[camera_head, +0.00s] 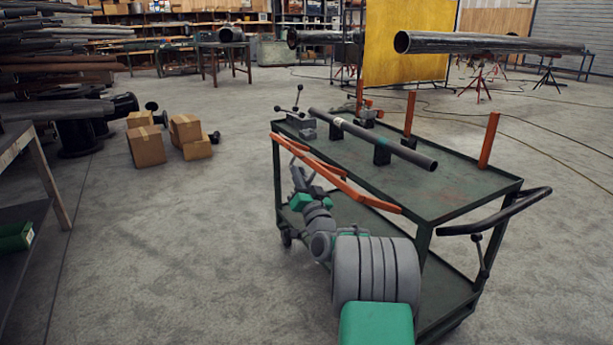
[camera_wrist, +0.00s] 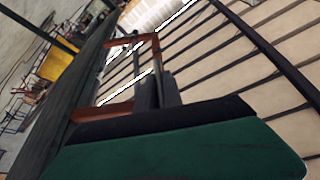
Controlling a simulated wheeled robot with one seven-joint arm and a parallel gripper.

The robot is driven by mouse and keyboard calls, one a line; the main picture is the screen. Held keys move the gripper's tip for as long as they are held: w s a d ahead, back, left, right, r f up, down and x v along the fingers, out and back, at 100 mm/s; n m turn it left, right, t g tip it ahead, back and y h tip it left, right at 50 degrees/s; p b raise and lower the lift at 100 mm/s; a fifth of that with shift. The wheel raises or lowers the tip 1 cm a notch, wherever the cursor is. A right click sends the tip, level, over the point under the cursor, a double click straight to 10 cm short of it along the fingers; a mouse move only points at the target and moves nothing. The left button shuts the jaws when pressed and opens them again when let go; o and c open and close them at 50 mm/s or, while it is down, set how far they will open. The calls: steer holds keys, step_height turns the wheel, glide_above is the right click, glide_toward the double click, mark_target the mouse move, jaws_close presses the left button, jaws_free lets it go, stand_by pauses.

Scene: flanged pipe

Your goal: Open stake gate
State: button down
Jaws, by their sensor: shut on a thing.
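The orange stake gate (camera_head: 350,191) runs along the near long side of the green cart (camera_head: 455,207), its rails slanting from the back left to the front right. In the wrist view an orange frame (camera_wrist: 156,50) with corners shows just past my fingers. My gripper (camera_head: 297,174) is low at the cart's near left side, beside the gate. In the wrist view my dark fingers (camera_wrist: 157,92) are close together against the orange frame, shut on the gate. The exact contact is partly hidden by the fingers.
A grey pipe (camera_head: 385,141) rests on dark supports on the cart top. Upright orange stakes (camera_head: 409,113) line the far edge. A black push handle (camera_head: 497,213) juts out at right. Cardboard boxes (camera_head: 146,146) lie at left; open floor lies between.

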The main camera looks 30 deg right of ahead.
steer(key=shift+a+f, duration=0.1)
steer(key=shift+f, duration=0.25)
steer(key=c, duration=1.5)
jaws_free()
steer(key=v, duration=0.7)
steer(key=shift+s+f+b, duration=0.25)
steer(key=shift+s+b, duration=0.05)
steer(key=shift+a, duration=0.1)
